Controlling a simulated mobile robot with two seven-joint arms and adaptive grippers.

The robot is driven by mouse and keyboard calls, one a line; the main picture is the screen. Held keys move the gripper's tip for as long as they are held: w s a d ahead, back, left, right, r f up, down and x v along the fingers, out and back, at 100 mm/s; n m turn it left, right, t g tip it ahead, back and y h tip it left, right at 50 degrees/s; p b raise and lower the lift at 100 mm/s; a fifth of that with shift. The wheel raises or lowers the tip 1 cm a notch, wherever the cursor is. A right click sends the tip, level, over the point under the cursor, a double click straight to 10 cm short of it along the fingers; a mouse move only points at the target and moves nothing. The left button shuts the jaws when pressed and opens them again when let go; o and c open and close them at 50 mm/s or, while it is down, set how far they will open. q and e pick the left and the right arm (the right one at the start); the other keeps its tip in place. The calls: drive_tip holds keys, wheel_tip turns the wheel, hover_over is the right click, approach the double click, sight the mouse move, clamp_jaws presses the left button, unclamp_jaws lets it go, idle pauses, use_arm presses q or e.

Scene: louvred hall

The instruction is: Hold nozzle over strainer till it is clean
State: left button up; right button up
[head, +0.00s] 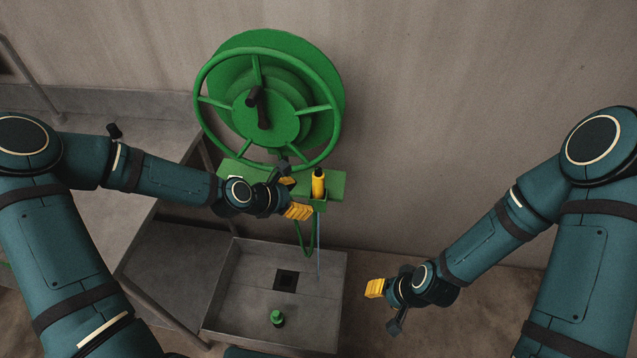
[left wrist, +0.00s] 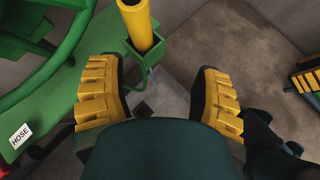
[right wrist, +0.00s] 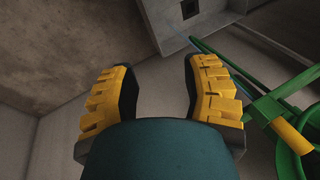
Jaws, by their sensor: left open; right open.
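The yellow nozzle (head: 318,183) stands upright in a green square holder on the reel's bracket. It also shows in the left wrist view (left wrist: 138,24) and right wrist view (right wrist: 292,137). My left gripper (head: 295,198) is open and empty, close beside the nozzle, which is not between its fingers. My right gripper (head: 376,288) is open and empty, to the right of the basin. A small green piece (head: 277,318) sits in the basin's front part; I cannot tell whether it is the strainer. A thin blue line (head: 318,248) hangs below the holder; I cannot tell what it is.
A large green hose reel (head: 268,100) with a handwheel is at the wall. A green hose loop hangs beneath its bracket (head: 335,186). The grey basin (head: 230,310) has a square dark drain (head: 286,281). A grey counter (head: 100,215) stands at left. A "HOSE" label (left wrist: 20,136) is on the bracket.

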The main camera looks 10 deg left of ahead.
sight(314, 186)
use_arm(q)
drive_tip(key=w+d+f+n+b, duration=0.1)
drive_tip(key=w+b, duration=0.1)
drive_tip(key=w+d+f+b, duration=0.1)
drive_tip(key=w, duration=0.1)
drive_tip(key=w+d+f+n+t+b, duration=0.1)
drive_tip(key=w+b, duration=0.1)
drive_tip(key=shift+w+n+b, duration=0.3)
drive_tip(key=shift+w+b, duration=0.05)
drive_tip(key=shift+w, duration=0.05)
drive_tip(key=shift+w+d+f+b, duration=0.3)
drive_tip(key=shift+w+d+f, duration=0.1)
drive_tip(key=shift+w, duration=0.1)
idle(0.4)
clamp_jaws()
drive_tip(key=shift+r, duration=0.1)
